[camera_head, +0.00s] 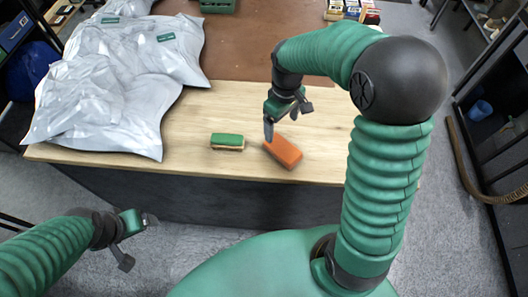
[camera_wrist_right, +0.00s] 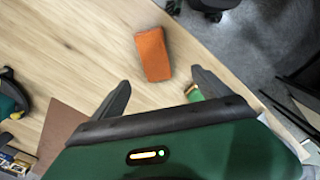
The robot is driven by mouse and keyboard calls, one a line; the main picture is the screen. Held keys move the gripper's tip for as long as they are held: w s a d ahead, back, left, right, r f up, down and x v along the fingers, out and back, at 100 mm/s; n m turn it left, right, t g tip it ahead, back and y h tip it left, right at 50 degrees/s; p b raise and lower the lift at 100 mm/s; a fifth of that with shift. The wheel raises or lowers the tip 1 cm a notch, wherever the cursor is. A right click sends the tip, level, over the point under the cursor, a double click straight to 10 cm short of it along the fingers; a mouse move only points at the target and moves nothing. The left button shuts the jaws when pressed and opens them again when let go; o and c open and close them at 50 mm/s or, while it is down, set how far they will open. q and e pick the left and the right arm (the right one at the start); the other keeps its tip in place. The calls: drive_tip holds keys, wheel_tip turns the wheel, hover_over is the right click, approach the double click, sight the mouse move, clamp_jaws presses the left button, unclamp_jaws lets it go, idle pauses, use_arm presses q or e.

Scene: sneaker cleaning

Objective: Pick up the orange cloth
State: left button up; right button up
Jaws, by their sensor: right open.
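The orange cloth (camera_head: 286,153), a folded block shape, lies on the light wooden tabletop near its front edge. It also shows whole in the right wrist view (camera_wrist_right: 153,52). My right gripper (camera_head: 284,120) is open and empty above the table, just behind the cloth in the head view. In the right wrist view its two fingers (camera_wrist_right: 160,82) are spread wide, with the cloth beyond their tips and between their lines. My left gripper (camera_head: 138,240) is open and empty, low in front of the table at the left.
A green-topped brush (camera_head: 227,141) lies just left of the cloth. Grey plastic bags (camera_head: 120,80) cover the table's left side. A brown mat (camera_head: 240,45) lies behind, with small boxes (camera_head: 355,10) at the back right. The wood (camera_head: 330,110) right of my gripper is clear.

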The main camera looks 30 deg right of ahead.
hover_over(284, 149)
drive_tip(key=f, duration=0.9)
drive_tip(key=shift+w+d, duration=0.2)
drive_tip(key=shift+w, duration=0.05)
drive_tip(key=f, duration=0.1)
drive_tip(key=f+p, duration=0.1)
drive_tip(key=f, duration=0.1)
drive_tip(key=a+f, duration=0.1)
drive_tip(key=f, duration=0.1)
drive_tip(key=shift+s+a+f, duration=0.1)
drive_tip(key=shift+s+f, duration=0.05)
drive_tip(key=shift+s, duration=0.2)
drive_tip(key=shift+d+f, duration=0.25)
drive_tip(key=shift+f, duration=0.05)
drive_tip(key=shift+w+d+f, duration=0.1)
drive_tip(key=shift+d+f, duration=0.05)
drive_tip(key=shift+d, duration=0.45)
drive_tip(key=c, duration=0.5)
drive_tip(key=shift+a, duration=0.55)
drive_tip(key=c, duration=0.9)
use_arm(q)
drive_tip(key=shift+w+d+r, duration=0.1)
drive_tip(key=shift+d+r, duration=0.45)
drive_tip(key=shift+r, duration=0.15)
use_arm(e)
drive_tip(key=shift+c, duration=0.2)
